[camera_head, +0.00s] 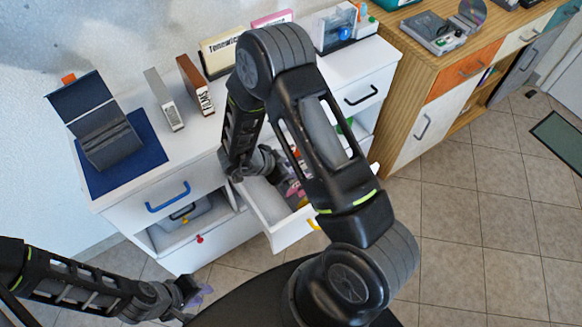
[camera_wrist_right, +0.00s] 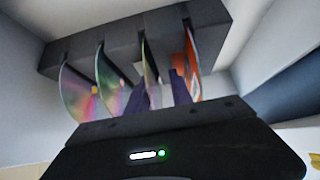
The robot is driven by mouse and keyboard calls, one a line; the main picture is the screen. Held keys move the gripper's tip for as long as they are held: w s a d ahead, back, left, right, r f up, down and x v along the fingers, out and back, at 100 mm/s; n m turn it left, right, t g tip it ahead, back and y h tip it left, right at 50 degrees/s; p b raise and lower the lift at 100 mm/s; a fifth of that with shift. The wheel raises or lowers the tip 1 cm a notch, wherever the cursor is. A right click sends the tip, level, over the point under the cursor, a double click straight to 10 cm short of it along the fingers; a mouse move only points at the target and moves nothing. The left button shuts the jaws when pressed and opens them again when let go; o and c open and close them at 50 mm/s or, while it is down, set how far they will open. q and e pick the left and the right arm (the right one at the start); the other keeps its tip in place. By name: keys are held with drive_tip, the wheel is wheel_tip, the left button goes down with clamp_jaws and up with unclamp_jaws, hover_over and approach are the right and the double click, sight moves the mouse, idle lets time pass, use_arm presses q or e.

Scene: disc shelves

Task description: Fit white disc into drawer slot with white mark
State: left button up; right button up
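In the right wrist view a dark slotted rack (camera_wrist_right: 135,45) holds several discs on edge. Two shiny rainbow discs stand at the left (camera_wrist_right: 78,92) and beside it (camera_wrist_right: 110,82). A third disc (camera_wrist_right: 150,68) shows nearly edge-on, and an orange and white one (camera_wrist_right: 192,62) stands at the right. My right gripper (camera_wrist_right: 160,92) has its dark purple fingers apart, with the third disc's edge between them. In the head view my right arm reaches into the open white drawer (camera_head: 284,236) and hides much of it. My left gripper (camera_head: 198,292) hangs low, clear of the dresser.
The white dresser top (camera_head: 205,140) carries a blue mat (camera_head: 150,157) with an open dark case (camera_head: 108,140), upright cases and a clear box.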

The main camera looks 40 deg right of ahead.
drive_tip(key=v, duration=0.7)
drive_tip(key=shift+a+r, duration=0.25)
drive_tip(key=shift+r, duration=0.05)
drive_tip(key=shift+a, duration=0.1)
idle(0.7)
